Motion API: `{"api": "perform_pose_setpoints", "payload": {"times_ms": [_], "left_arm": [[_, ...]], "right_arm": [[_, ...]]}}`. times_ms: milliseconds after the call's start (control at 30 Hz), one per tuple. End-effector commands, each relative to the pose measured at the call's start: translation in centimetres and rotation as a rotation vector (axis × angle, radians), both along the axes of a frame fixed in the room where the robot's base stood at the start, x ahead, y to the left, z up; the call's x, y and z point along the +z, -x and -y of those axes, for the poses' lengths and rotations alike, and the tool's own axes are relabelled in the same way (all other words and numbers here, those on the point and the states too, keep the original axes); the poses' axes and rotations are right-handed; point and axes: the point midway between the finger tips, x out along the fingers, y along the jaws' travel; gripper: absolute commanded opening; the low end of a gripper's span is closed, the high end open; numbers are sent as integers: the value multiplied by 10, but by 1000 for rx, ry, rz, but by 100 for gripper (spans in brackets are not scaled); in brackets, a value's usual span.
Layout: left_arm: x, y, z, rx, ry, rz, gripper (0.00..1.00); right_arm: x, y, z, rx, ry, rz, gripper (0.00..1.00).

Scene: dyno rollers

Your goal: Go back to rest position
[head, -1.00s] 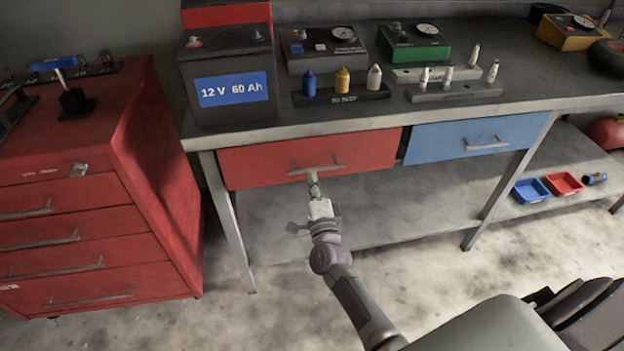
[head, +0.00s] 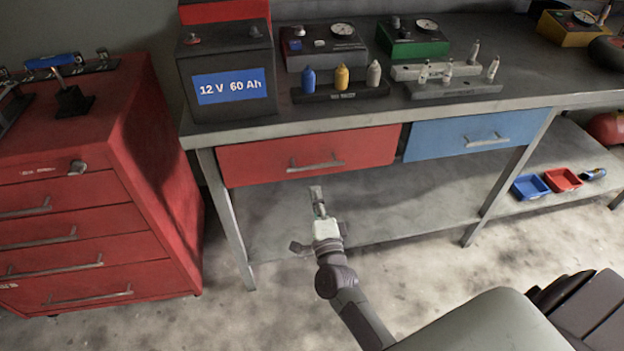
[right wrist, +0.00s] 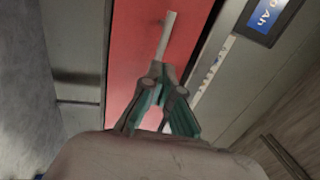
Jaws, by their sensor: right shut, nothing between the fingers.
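My right gripper (head: 317,192) is shut and empty in the head view, a little below and in front of the red drawer (head: 250,158) of the workbench. Its fingertips are apart from the drawer's bar handle (head: 315,164). In the right wrist view, the closed fingers (right wrist: 160,75) point toward the red drawer front (right wrist: 130,60), with the handle (right wrist: 165,38) beyond them. The red drawer looks closed. My left gripper is not in view.
A blue drawer (head: 470,136) is beside the red one. A red tool cabinet (head: 160,180) stands at left. The bench top (head: 420,110) holds a battery (head: 228,85), testers and small bottles. The lower shelf (head: 400,205) holds blue (head: 530,188) and red trays (head: 563,180). Floor in front is clear.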

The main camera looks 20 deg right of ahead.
Motion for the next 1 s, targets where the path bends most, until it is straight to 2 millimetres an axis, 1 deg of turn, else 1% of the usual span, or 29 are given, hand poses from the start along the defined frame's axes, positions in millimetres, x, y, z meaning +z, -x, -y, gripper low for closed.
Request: {"api": "perform_pose_setpoints", "payload": {"times_ms": [33, 100, 200, 300, 400, 567, 667, 767, 867, 900, 967, 1000], "left_arm": [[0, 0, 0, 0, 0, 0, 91], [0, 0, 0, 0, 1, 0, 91], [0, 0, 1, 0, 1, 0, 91], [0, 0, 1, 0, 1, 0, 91], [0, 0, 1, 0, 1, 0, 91], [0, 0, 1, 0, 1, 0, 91], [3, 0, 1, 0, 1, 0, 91], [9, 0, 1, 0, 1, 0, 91], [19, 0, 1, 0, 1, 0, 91], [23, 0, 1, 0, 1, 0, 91], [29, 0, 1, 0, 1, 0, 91], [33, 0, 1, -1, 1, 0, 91]], "right_arm": [[-4, 13, -3, 1, -1, -4, 0], [-6, 26, -7, 1, -1, -4, 0], [-9, 42, -10, 1, -1, -3, 0], [-12, 53, -13, 2, -1, -4, 0], [-12, 58, -14, 1, 0, -2, 0], [-13, 60, -15, 1, 0, -3, 0], [-24, 60, -19, 14, 32, -42, 0], [-59, 64, -31, 61, 135, -161, 0], [-118, 79, -48, 149, 312, -351, 0], [-146, 90, -55, 197, 395, -437, 0], [-187, 111, -62, 274, 520, -561, 0], [-213, 128, -66, 329, 600, -638, 0]]}}
